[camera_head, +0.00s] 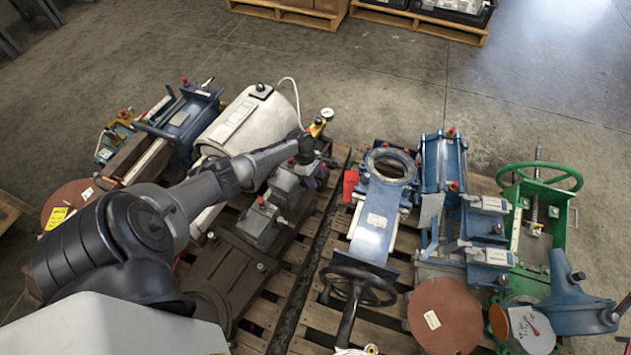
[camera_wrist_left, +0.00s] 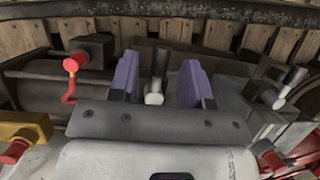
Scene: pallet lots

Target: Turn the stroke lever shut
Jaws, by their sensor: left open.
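My left gripper (camera_wrist_left: 158,78) is open in the left wrist view, its two purple fingers apart. A short grey rod with a pale rounded end (camera_wrist_left: 154,95) stands between the fingers, with a gap on each side. It may be the stroke lever, but I cannot tell for sure. In the head view my left arm reaches in from the lower left. My left gripper (camera_head: 303,147) is over the dark grey machine blocks (camera_head: 262,222) on the pallet, and its fingers are too small to read there. My right gripper is not in view.
A red-knobbed fitting (camera_wrist_left: 70,64) and a yellow block (camera_wrist_left: 22,128) are left of the fingers; another pale-ended rod (camera_wrist_left: 290,87) is right. In the head view, a white cylinder (camera_head: 245,115) lies left, and blue valve parts (camera_head: 376,212) and a green frame (camera_head: 540,225) stand right.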

